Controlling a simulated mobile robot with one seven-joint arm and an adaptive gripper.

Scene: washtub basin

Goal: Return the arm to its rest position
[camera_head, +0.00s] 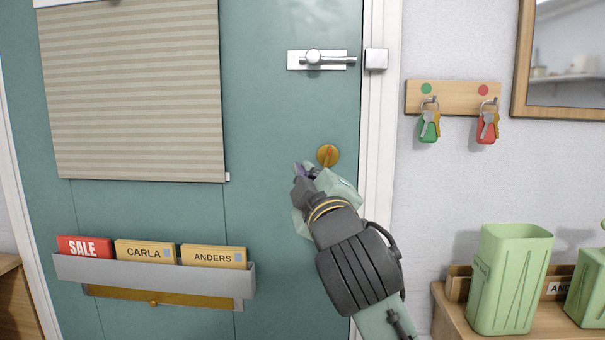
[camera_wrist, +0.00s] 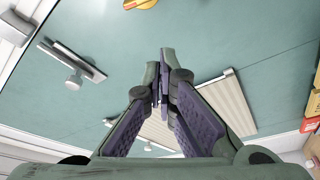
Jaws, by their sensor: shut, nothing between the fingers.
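My gripper (camera_head: 306,172) is in front of the teal door (camera_head: 270,230), just left of and below a round brass lock (camera_head: 328,155) with an orange-toned middle. In the wrist view my gripper (camera_wrist: 164,95) has its two purple-padded fingers together at the tips, with nothing between them. The brass lock also shows at the top edge of the wrist view (camera_wrist: 140,3), beyond the fingertips. I cannot tell whether the fingers touch the door. My arm reaches in from the lower right of the head view.
A blind (camera_head: 135,90) and a letter rack (camera_head: 160,276) are on the left. Right of the frame are a key rack (camera_head: 453,98) and a green bin (camera_head: 508,280) on a shelf.

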